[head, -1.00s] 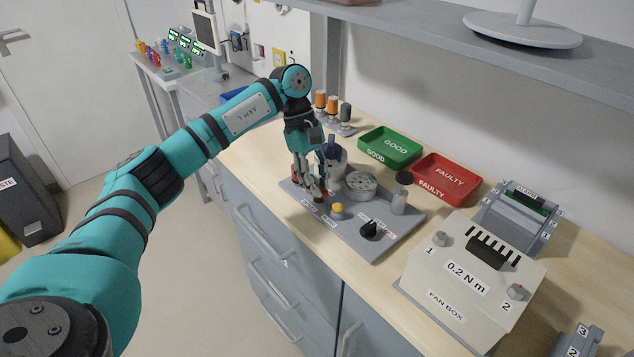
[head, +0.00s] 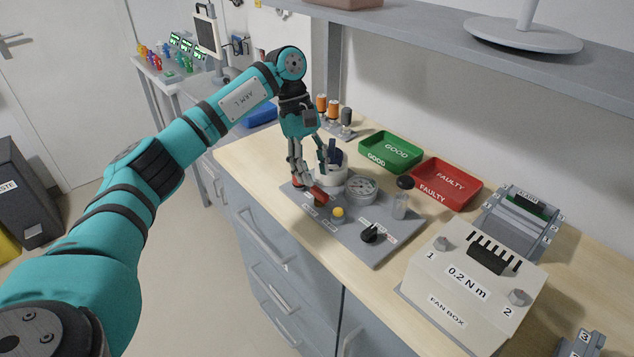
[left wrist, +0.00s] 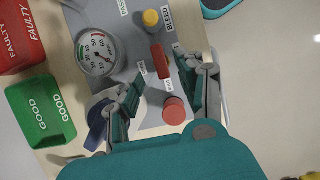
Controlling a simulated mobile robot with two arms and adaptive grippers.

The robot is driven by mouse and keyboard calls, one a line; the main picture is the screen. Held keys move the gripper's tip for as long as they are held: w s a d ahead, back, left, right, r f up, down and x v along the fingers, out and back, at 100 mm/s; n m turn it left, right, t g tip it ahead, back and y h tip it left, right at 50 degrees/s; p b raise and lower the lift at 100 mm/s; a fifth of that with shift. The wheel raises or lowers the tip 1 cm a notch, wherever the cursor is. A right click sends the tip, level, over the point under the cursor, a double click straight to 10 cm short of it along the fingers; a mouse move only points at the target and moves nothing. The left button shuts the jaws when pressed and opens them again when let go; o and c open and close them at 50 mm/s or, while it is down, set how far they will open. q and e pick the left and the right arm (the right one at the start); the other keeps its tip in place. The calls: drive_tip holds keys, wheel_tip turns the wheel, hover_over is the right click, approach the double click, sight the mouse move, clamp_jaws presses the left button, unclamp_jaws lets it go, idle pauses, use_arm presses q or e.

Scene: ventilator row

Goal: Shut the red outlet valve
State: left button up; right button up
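The red lever handle (head: 315,190) lies on the grey panel (head: 375,253), in front of the round gauge (head: 361,188). It also shows in the left wrist view (left wrist: 160,62), with a round red cap (left wrist: 174,108) closer to the wrist. In the left wrist view the fingertips (left wrist: 160,68) are on either side of the lever; I see no clear contact. My right gripper is not in view.
Green (head: 391,151) and red (head: 446,184) trays stand behind. The fan box (head: 470,275) is at the right. A shelf (head: 480,50) overhangs the bench.

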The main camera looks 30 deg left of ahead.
use_arm(q)
drive_tip(key=v, duration=0.8)
drive_tip(key=shift+s+f, duration=0.1)
drive_tip(key=shift+f, duration=0.05)
